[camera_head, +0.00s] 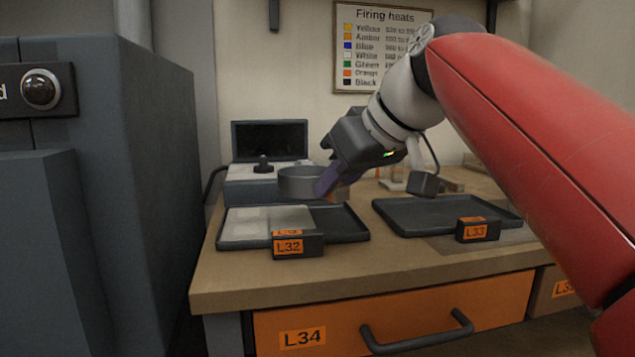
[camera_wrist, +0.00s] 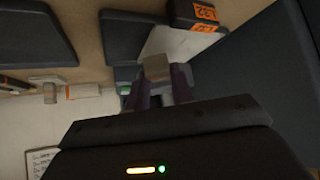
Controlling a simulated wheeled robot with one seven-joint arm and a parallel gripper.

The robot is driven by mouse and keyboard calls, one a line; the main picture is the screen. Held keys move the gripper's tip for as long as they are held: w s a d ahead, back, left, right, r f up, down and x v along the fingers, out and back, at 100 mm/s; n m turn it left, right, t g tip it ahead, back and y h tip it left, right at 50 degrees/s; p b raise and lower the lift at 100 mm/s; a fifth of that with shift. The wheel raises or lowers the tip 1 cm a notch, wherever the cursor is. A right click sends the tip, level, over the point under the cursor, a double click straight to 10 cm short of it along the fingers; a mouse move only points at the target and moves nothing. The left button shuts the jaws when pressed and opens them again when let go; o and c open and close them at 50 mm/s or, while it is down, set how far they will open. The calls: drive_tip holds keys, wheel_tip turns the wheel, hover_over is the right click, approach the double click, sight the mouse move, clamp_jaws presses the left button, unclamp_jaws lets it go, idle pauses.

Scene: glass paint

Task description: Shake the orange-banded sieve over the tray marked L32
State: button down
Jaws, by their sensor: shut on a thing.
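My gripper (camera_head: 322,190) is shut on a round grey sieve (camera_head: 298,182), holding it level, on the left of the fingers in the head view. In the wrist view a small grey piece (camera_wrist: 157,68) sits between the fingers. The sieve's orange band is not clearly visible. The L32 tray (camera_head: 348,224) is dark and shallow, with a pale sheet (camera_head: 262,224) on its left part. Its label block (camera_head: 312,243) stands at the front edge. The sieve appears above the tray's back edge; its exact height is hard to tell.
A second dark tray (camera_head: 415,214), marked L33, lies to the right. A device with a dark screen (camera_head: 268,138) stands behind the sieve. A large dark cabinet (camera_head: 150,150) is close on the left. An orange L34 drawer (camera_head: 340,318) is below the worktop.

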sight(311, 168)
drive_tip(key=w+d, duration=0.2)
drive_tip(key=d, duration=0.4)
drive_tip(key=shift+s+a, duration=1.05)
drive_tip(key=shift+a, duration=3.05)
drive_tip(key=shift+s+a, duration=1.05)
drive_tip(key=shift+a, duration=3)
drive_tip(key=w+d, duration=0.1)
drive_tip(key=d, duration=0.1)
drive_tip(key=w+d, duration=0.3)
drive_tip(key=shift+d, duration=0.3)
drive_tip(key=shift+w+d, duration=3.45)
drive_tip(key=shift+d, duration=1)
drive_tip(key=a, duration=0.2)
drive_tip(key=s+a+p, duration=0.1)
drive_tip(key=a, duration=0.2)
drive_tip(key=s+a, duration=0.1)
drive_tip(key=a, duration=0.2)
drive_tip(key=shift+a+p, duration=0.25)
drive_tip(key=shift+p, duration=0.1)
drive_tip(key=a, duration=0.2)
drive_tip(key=s+a+p, duration=0.1)
drive_tip(key=a, duration=0.2)
drive_tip(key=shift+s+a+p, duration=0.15)
drive_tip(key=shift+a+p, duration=0.05)
drive_tip(key=shift+p, duration=0.1)
drive_tip(key=w+d, duration=0.3)
drive_tip(key=d, duration=1.1)
drive_tip(key=shift+w, duration=0.15)
